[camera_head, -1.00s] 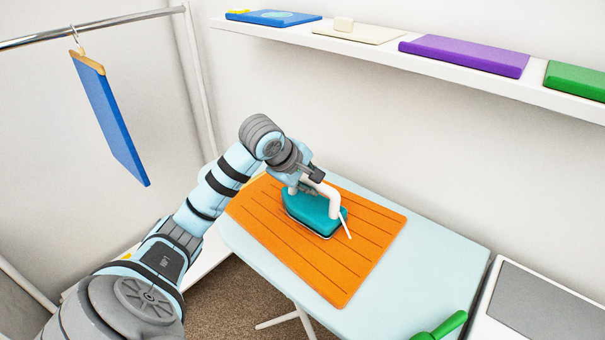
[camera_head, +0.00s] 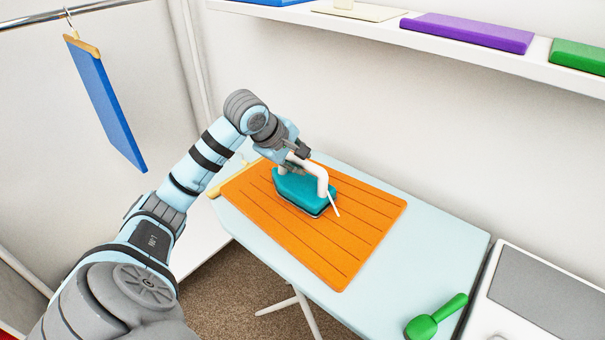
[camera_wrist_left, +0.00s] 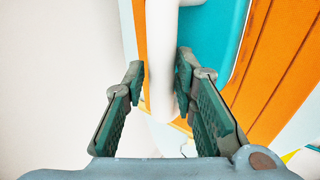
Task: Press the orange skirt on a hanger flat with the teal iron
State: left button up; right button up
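The orange skirt (camera_head: 345,245) lies flat on the pale blue ironing board (camera_head: 440,250), with the hanger (camera_head: 229,180) at its left end. The teal iron (camera_head: 302,192) stands on the skirt's upper part and covers some of it. My left gripper (camera_head: 297,158) is shut on the iron's white handle. In the left wrist view the handle (camera_wrist_left: 161,60) passes between the fingers (camera_wrist_left: 158,88), with the teal body (camera_wrist_left: 215,35) and orange skirt (camera_wrist_left: 265,85) beyond. My right gripper is not in view.
A green spoon-shaped thing (camera_head: 435,317) lies at the board's front right. A white unit with a grey top (camera_head: 550,300) stands to the right. A shelf (camera_head: 390,30) with folded pieces runs above. A blue piece (camera_head: 108,105) hangs from a rail (camera_head: 85,10) at left.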

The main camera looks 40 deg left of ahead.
pick_arm(q)
jog(key=shift+r+p, duration=0.3)
jog(key=shift+r, duration=0.1)
jog(key=shift+c, duration=0.6)
